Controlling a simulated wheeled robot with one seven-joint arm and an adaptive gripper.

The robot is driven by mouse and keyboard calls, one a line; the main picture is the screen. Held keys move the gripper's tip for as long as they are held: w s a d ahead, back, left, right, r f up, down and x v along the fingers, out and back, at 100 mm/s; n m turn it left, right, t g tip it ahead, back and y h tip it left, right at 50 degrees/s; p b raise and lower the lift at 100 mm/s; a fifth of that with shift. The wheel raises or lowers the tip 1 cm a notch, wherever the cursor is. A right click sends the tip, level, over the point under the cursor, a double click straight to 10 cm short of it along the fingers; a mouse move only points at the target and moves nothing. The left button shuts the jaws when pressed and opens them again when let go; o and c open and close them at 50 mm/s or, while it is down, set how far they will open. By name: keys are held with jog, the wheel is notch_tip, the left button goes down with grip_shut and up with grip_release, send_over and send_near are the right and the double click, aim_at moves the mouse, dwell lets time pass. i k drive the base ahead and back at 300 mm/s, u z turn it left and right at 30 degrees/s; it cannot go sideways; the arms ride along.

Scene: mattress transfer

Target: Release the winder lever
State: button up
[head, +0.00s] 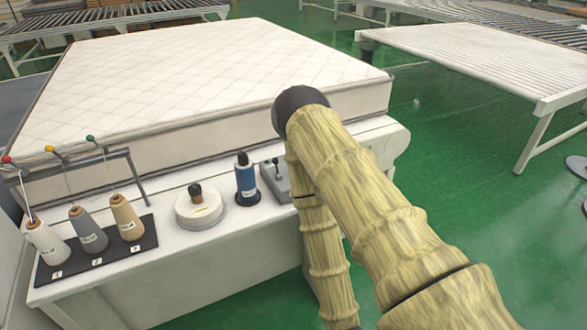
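A grey winder box (273,184) sits on the white bench beside the mattress, partly hidden by my arm. A thin lever with a dark ball knob (276,162) rises from it, nearly upright. Just left of it, a blue thread spool (246,182) with a dark top stands upright on a dark base. My arm, in a yellowish ribbed cover, crosses the right of the head view, bending near the mattress corner and running down past the bench front. My gripper is not in view.
Three thread cones stand on a black numbered tray (110,262) at the left, under a thread stand (84,168). A round white dish (200,210) holds a small dark-topped piece. A quilted mattress (200,80) fills the bench behind.

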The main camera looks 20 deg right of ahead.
aim_at(275, 160)
jog(key=z, duration=1.3)
jog(key=k, duration=0.65)
jog(key=i, duration=1.1)
jog(key=u, duration=0.85)
